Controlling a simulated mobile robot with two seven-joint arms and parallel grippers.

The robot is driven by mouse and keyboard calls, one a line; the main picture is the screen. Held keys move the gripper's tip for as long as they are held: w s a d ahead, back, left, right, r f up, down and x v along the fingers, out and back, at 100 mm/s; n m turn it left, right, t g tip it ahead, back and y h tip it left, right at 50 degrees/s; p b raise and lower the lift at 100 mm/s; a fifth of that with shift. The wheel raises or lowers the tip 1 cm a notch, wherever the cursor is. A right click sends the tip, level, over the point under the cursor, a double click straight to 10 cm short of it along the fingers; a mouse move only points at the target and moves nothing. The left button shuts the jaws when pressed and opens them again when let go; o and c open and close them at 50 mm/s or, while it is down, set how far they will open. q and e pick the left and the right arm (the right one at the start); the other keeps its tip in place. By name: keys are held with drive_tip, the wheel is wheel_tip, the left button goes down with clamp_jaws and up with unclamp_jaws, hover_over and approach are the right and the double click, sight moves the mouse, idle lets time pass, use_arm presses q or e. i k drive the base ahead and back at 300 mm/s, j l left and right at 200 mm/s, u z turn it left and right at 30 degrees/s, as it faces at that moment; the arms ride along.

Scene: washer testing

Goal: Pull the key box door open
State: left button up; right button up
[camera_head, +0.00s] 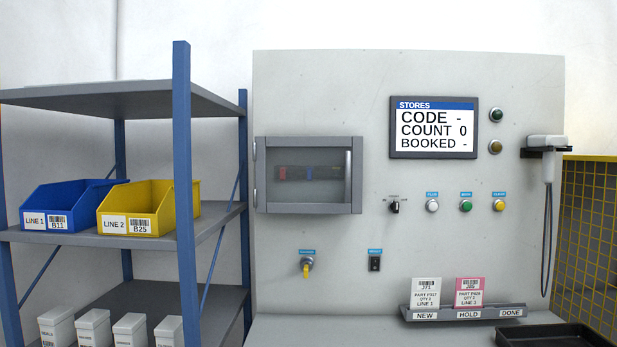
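The key box (308,208) is mounted on the grey panel, left of the screen. Its door (262,175) has a grey frame and a dark see-through window, and it looks shut. A light vertical handle (348,176) runs along the door's right side. Behind the window I see a red item and a blue item, too dim to tell exactly. Hinge-like pieces show at the box's left edge. Neither of my grippers is in view.
A blue-post shelf (183,200) with a blue bin (65,207) and a yellow bin (150,210) stands left of the panel. A screen (433,128), knobs and buttons are to the right. A card rack (465,313) and black tray (550,336) are below. Space before the box is clear.

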sight(353, 180)
drive_tip(key=i+j+u, duration=0.1)
drive_tip(key=i+j, duration=0.3)
drive_tip(key=j, duration=0.2)
drive_tip(key=i+j+u, duration=0.1)
drive_tip(key=i+j, duration=0.3)
drive_tip(key=j, duration=0.15)
